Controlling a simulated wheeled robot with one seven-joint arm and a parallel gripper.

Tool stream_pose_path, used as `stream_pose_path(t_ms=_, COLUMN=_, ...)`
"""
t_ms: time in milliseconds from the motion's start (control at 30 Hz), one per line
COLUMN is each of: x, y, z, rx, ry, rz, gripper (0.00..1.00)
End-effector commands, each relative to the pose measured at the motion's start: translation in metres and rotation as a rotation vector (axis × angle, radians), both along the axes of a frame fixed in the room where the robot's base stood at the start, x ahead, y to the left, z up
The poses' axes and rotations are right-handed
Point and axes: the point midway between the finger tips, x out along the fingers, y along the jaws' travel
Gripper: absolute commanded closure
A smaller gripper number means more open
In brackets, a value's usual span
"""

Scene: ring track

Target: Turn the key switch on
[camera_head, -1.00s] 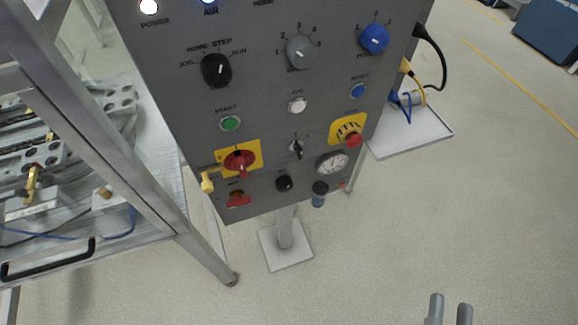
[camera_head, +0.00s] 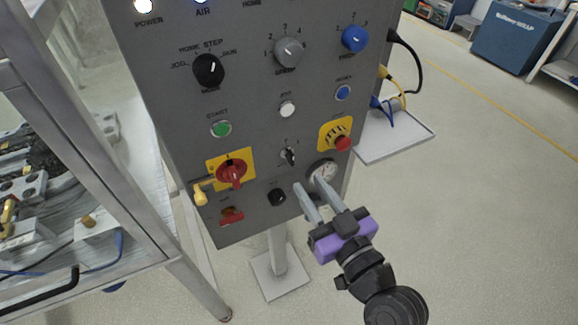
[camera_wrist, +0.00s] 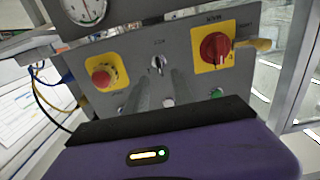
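The key switch (camera_head: 289,155) is a small round lock with a dark key on the lower middle of the grey control panel (camera_head: 262,130). In the wrist view the key switch (camera_wrist: 158,64) shows near the middle, just beyond the fingertips; that view is turned roughly upside down. My gripper (camera_head: 308,183) has a purple body and grey fingers. It is open and empty, with its tips slightly below and right of the key switch in the head view. In the wrist view the gripper (camera_wrist: 160,82) has its fingers on either side of a gap. No contact is visible.
Close around the key switch are a yellow-backed emergency stop (camera_head: 342,143), a red rotary switch (camera_head: 231,172), a gauge (camera_head: 322,170) and a black knob (camera_head: 277,197). A metal-framed bench (camera_head: 120,180) stands left. Cables (camera_head: 408,75) hang at the panel's right side.

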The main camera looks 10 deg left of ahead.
Motion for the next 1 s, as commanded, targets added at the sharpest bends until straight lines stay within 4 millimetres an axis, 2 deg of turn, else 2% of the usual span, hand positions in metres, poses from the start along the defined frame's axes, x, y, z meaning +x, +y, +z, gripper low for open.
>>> stream_pose_path(t_ms=500, x=0.056, y=0.037, z=0.002, rx=-0.001, ry=-0.003, rz=-0.003, gripper=0.7)
stream_pose_path(t_ms=900, x=0.062, y=0.041, z=0.0, rx=-0.001, ry=-0.003, rz=-0.004, gripper=0.7)
stream_pose_path(t_ms=1000, x=0.062, y=0.041, z=0.0, rx=0.0, ry=-0.002, rz=-0.004, gripper=0.9)
